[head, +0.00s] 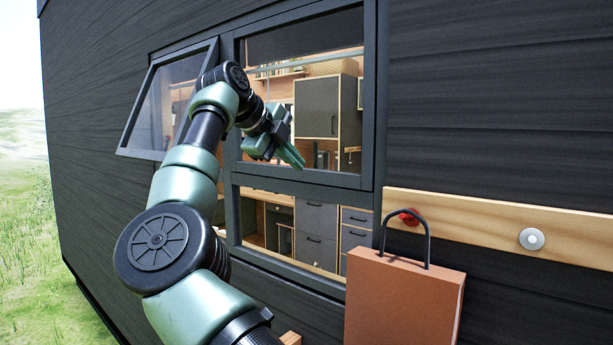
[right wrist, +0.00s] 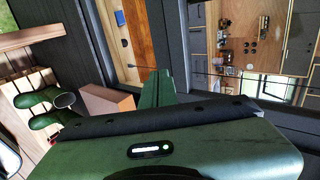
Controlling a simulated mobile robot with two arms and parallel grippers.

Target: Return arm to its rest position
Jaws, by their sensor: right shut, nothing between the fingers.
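My right arm rises from the bottom of the head view and reaches up in front of the house window. My right gripper (head: 291,157) is near the lower part of the upper window pane, with its fingers together and nothing between them. In the right wrist view the green fingers (right wrist: 157,86) are also closed and empty. I cannot tell how close the fingers are to the glass. My left gripper is not in view.
A brown bag (head: 403,300) hangs by its dark handle from a red peg (head: 408,217) on a wooden rail (head: 470,222), right of the arm. A tilted-open window sash (head: 143,110) stands left of the gripper. Dark siding (head: 490,90) surrounds the window.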

